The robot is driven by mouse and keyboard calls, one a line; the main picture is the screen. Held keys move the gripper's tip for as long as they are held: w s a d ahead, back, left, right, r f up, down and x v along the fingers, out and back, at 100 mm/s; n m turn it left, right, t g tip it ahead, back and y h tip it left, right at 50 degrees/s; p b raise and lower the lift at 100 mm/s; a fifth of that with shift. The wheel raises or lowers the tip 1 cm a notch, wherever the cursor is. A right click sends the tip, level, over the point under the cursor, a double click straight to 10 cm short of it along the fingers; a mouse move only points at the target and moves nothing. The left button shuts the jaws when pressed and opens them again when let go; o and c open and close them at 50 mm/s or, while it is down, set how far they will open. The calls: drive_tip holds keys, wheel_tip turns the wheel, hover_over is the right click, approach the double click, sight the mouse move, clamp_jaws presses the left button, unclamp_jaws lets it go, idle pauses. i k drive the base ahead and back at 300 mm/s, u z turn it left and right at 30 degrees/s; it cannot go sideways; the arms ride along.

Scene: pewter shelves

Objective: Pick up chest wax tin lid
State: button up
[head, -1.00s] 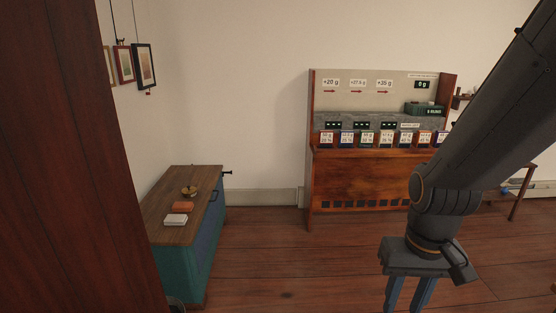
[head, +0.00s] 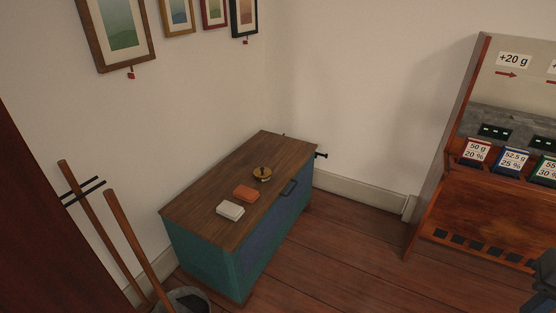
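A teal chest (head: 210,252) with a brown wooden top stands in the corner against the left wall. On its top, towards the back right, sits a small round brass-coloured tin (head: 262,174) with a dark knob or piece on it; its lid cannot be told apart clearly at this size. An orange block (head: 246,193) and a white block (head: 230,210) lie in front of it on the same top. My gripper is out of view; only a dark bit of my arm shows at the lower right edge.
A bucket (head: 190,301) and two long wooden handles (head: 130,243) stand left of the chest. A wooden cabinet (head: 490,215) with labelled bins stands at right. Framed pictures (head: 122,32) hang above. Bare floor (head: 345,250) lies between chest and cabinet.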

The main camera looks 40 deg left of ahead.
sight(259, 173)
drive_tip(key=u, duration=0.3)
drive_tip(key=i, duration=1.55)
drive_tip(key=u, duration=1.5)
drive_tip(key=i, duration=1.05)
drive_tip(key=u, duration=1)
drive_tip(key=i, duration=0.2)
drive_tip(key=u, duration=0.1)
